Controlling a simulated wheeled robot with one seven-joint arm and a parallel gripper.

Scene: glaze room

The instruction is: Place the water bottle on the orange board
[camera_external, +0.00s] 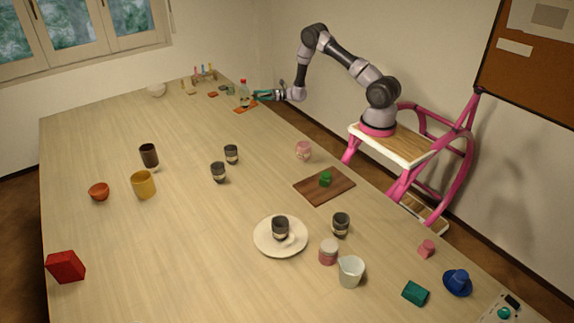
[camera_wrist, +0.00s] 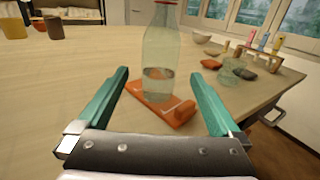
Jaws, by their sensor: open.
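The water bottle (camera_wrist: 158,50) is clear glass with some water in it and stands upright on the orange board (camera_wrist: 172,114) in the wrist view. In the external view the bottle (camera_external: 244,92) has a red top and the orange board (camera_external: 240,110) shows under it, near the table's far right edge. My gripper (camera_external: 256,96) is beside the bottle. In the wrist view my gripper (camera_wrist: 160,82) has its teal fingers spread wide, one on each side of the bottle, with gaps between fingers and glass. The bottle's top is cut off in the wrist view.
Behind the bottle stand a clear glass (camera_wrist: 232,70), a bowl (camera_wrist: 201,37) and a rack of coloured tubes (camera_wrist: 262,42). The table (camera_external: 120,240) holds several cups, a white plate (camera_external: 262,243) and a brown board (camera_external: 340,188) farther from my gripper.

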